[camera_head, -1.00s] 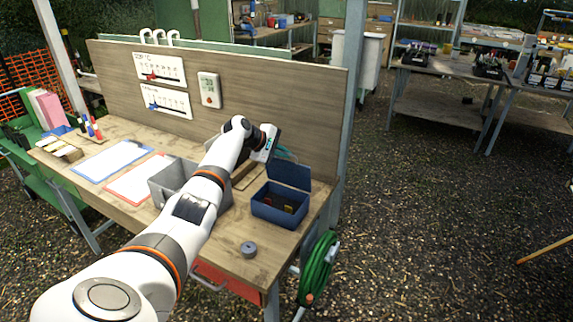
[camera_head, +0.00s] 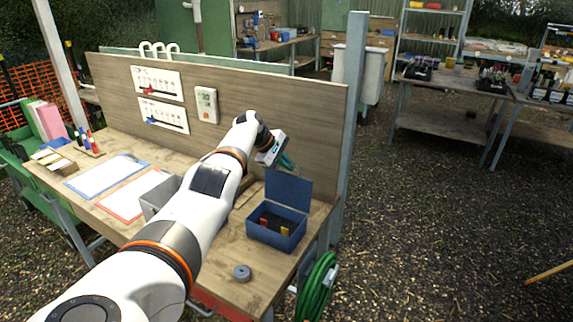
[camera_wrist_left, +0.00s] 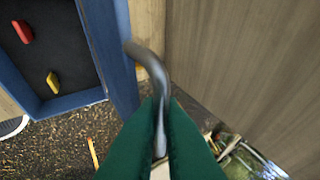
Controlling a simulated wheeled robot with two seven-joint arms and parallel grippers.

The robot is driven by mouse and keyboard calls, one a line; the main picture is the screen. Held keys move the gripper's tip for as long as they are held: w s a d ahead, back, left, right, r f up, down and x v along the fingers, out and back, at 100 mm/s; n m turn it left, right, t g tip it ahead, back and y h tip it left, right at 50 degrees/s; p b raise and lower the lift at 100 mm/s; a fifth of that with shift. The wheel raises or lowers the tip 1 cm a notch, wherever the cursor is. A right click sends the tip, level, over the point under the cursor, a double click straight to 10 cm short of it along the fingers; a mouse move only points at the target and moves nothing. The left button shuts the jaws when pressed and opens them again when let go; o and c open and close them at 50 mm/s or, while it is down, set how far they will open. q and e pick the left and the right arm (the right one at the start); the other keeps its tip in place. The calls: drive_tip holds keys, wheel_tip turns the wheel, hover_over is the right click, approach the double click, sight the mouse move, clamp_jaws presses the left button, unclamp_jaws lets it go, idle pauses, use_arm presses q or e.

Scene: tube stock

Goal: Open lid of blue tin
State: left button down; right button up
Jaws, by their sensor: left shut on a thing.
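The blue tin (camera_head: 276,236) stands on the bench's right end, with its lid (camera_head: 289,189) raised upright at its back edge. A red piece (camera_wrist_left: 23,32) and a yellow piece (camera_wrist_left: 53,83) lie on the tin's dark inside. My left gripper (camera_head: 287,162) is behind the raised lid. In the left wrist view its green fingers (camera_wrist_left: 161,107) are shut on a bent grey metal handle (camera_wrist_left: 150,62) that meets the lid's blue edge. The lid partly hides the fingertips in the head view. My right gripper is in neither current view.
A grey box (camera_head: 152,191) stands left of the tin, partly behind my left arm. A small grey round thing (camera_head: 242,272) lies in front of the tin. A wooden back panel (camera_head: 270,100) rises close behind the gripper. A green hose (camera_head: 317,287) hangs at the bench's right end.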

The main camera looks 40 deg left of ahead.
use_arm(q)
drive_tip(key=shift+s+d+f, duration=0.1)
drive_tip(key=shift+d+f, duration=0.2)
drive_tip(key=shift+f, duration=0.15)
drive_tip(key=c, duration=1.8)
unclamp_jaws()
drive_tip(key=shift+o, duration=1.2)
drive_tip(key=shift+w, duration=0.35)
drive_tip(key=shift+r, duration=0.15)
drive_tip(key=shift+s+a+r, duration=0.25)
drive_tip(key=shift+s+r, duration=0.1)
drive_tip(key=shift+r, duration=0.05)
drive_tip(key=v, duration=1)
drive_tip(key=shift+s+r, duration=0.15)
drive_tip(key=shift+r, duration=0.15)
